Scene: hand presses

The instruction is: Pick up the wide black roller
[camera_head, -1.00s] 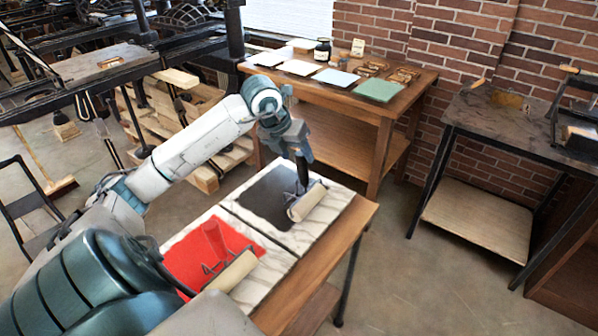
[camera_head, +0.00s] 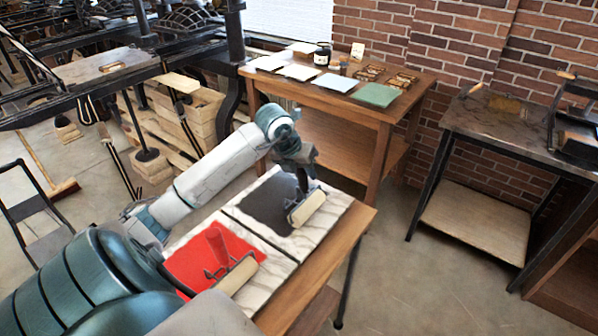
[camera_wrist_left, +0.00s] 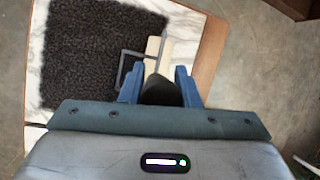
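The wide black roller (camera_head: 308,206) has a pale cylinder, a black wire frame and an upright dark handle. It is at the right edge of the black ink patch (camera_head: 262,203) on a marble slab. My left gripper (camera_head: 303,182) is low over it, pointing down. In the left wrist view the dark handle (camera_wrist_left: 161,92) stands between the two blue fingers (camera_wrist_left: 160,84) and fills most of the gap. Firm contact on both sides cannot be made out. The pale cylinder shows beyond the fingertips. My right gripper is not in view.
The wooden table's right strip (camera_head: 325,255) is bare. A wooden bench (camera_head: 395,112) with paper stacks and a dark jar stands behind. A metal-topped table (camera_head: 500,122) is at right.

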